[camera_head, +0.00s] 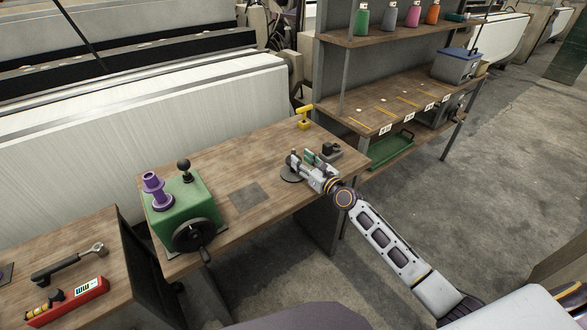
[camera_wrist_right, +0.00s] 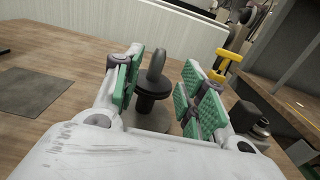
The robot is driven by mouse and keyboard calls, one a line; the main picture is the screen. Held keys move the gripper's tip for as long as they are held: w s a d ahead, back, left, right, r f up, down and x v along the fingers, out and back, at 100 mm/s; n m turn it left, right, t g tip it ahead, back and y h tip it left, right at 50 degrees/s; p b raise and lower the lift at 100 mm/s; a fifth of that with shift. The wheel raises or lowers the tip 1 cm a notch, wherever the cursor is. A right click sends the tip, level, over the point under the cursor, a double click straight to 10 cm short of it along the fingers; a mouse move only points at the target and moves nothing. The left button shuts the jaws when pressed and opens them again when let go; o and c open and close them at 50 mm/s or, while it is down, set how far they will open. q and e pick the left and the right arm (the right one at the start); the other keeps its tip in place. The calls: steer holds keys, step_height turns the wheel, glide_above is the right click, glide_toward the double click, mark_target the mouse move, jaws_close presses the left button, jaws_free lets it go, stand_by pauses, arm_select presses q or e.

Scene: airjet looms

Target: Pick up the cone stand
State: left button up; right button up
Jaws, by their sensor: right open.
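The cone stand, a dark stand with a round flat base (camera_head: 291,175), is on the wooden table near its front right part. My right gripper (camera_head: 306,163) is at it and partly hides it. My right gripper (camera_wrist_right: 163,72) is open, with visible gaps on the stand's sides. My left gripper is not in view.
A yellow T-shaped thing (camera_head: 304,116) and a small black device (camera_head: 329,151) are close by on the table (camera_head: 225,160). A green box (camera_head: 181,215) with a handwheel and a purple cone (camera_head: 155,188) is at left. A grey plate (camera_head: 250,197) lies between. Shelves (camera_head: 385,95) stand behind right.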

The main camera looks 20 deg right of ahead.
mark_target(295, 154)
steer(key=shift+w, duration=0.1)
steer(key=shift+w+a+r+p, duration=0.2)
steer(key=shift+w+a, duration=0.15)
steer(key=shift+w, duration=0.25)
steer(key=shift+w+a+r+p, duration=0.15)
steer(key=shift+w+a, duration=0.15)
steer(key=shift+w, duration=0.25)
steer(key=shift+x, duration=1.2)
jaws_close()
